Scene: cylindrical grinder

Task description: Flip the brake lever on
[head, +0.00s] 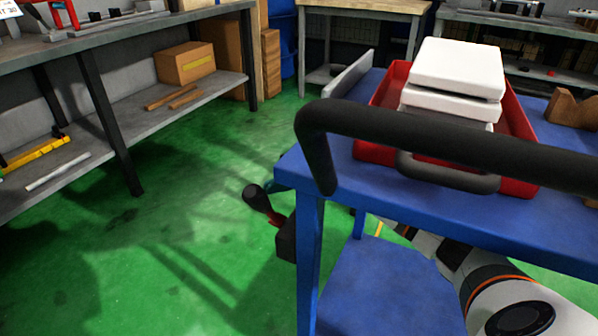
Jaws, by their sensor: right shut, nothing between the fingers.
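The brake lever (264,206) has a black rounded grip and a short red part. It sticks out up and to the left from a dark box (287,243) beside the front left leg of the blue cart (308,250). My right arm comes in from the lower right and passes under the cart top. My right gripper (281,187) is mostly hidden behind the cart corner, with a small dark part showing close to the lever. It is shut and empty. I cannot tell whether it touches the lever. My left gripper is not in view.
A black push handle (440,138) crosses above the cart top. A red case (388,100) with white boxes (457,70) stands on the cart. A grey workbench (110,50) with a lower shelf is on the left. The green floor (180,240) between them is clear.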

